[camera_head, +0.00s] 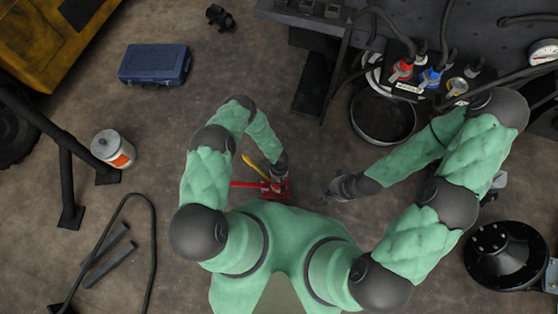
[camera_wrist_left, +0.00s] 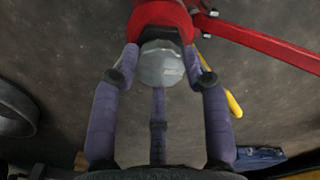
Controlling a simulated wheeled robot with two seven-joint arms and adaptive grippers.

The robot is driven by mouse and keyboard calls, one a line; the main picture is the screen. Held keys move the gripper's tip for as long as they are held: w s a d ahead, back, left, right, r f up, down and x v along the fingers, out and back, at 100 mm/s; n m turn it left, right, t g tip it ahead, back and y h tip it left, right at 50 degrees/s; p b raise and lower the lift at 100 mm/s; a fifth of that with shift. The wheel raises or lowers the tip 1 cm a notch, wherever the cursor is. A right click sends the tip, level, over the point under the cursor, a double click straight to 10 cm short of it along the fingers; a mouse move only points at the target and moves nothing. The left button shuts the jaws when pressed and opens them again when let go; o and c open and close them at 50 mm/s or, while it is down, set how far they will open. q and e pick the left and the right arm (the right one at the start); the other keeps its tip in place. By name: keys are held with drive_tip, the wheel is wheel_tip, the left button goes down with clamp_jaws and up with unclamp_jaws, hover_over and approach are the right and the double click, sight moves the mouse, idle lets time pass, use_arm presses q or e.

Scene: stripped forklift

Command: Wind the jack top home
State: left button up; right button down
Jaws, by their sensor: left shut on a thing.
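The small red jack (camera_head: 286,190) is on the concrete floor just in front of my body. In the left wrist view the jack's red body (camera_wrist_left: 160,18) is at the top, with its grey faceted top (camera_wrist_left: 162,66) pointing towards the camera. My left gripper (camera_head: 274,181) is over the jack and shut on that top, with purple fingers on both sides of it. A red bar (camera_wrist_left: 265,44) runs off to the right, and a yellow handle (camera_wrist_left: 234,105) shows behind a finger. My right gripper (camera_head: 332,192) is away from the jack; its finger state is unclear.
A blue case (camera_head: 155,64) and a white-orange can (camera_head: 113,149) stand at the left. A black round pan (camera_head: 383,115) lies under the colored hose couplings (camera_head: 430,77). A black round part (camera_head: 505,255) is at the right. Floor between case and jack is clear.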

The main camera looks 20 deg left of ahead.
use_arm(q)
drive_tip(key=shift+w+a, duration=0.1)
drive_tip(key=o, duration=1.2)
drive_tip(key=shift+c, duration=0.2)
wheel_tip(320, 180, up, 12)
wheel_tip(320, 180, up, 15)
drive_tip(key=p, duration=1.2)
drive_tip(key=shift+p, duration=0.3)
